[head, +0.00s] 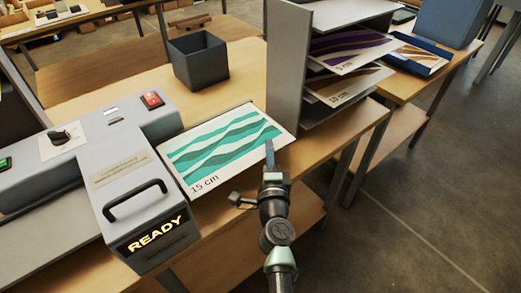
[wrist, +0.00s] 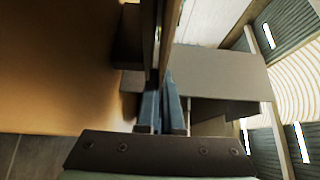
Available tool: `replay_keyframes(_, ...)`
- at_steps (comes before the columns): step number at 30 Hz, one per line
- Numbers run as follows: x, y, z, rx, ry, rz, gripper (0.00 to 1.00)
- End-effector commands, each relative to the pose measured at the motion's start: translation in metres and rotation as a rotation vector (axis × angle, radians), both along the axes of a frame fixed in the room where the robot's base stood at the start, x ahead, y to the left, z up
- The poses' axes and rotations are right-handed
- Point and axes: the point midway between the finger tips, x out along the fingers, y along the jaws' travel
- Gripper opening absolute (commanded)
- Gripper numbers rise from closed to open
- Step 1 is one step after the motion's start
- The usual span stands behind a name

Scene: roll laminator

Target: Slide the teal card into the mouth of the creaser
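The teal card (head: 222,147) is white-edged with teal waves and the print "15 cm". In the head view it lies flat, with its left edge close beside the grey machine (head: 128,172), which I take to be the creaser. The machine has a black handle and a lit READY display. Its mouth is hidden, and I cannot tell whether the card's edge is inside it. My gripper (head: 270,152) is at the card's right edge. In the wrist view its fingers (wrist: 160,108) are closed together on the thin card, seen edge-on.
A grey upright panel (head: 288,65) of the shelf rack stands close behind my gripper. The rack holds other cards, one purple (head: 352,50) and one brown (head: 345,85). A dark open box (head: 198,62) stands behind the card. The machine carries a red switch (head: 152,99).

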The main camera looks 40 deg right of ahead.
Motion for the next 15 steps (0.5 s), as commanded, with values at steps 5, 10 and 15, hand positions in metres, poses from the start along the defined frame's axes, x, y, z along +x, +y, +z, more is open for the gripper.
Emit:
replay_keyframes(5,-0.0011,-0.0037,-0.0017,0.002,-0.002,-0.002,0.0)
replay_keyframes(10,-0.0027,-0.0065,-0.0033,0.003,-0.002,-0.006,0.0)
replay_keyframes(15,-0.003,-0.0053,-0.0041,0.003,-0.001,-0.005,0.0)
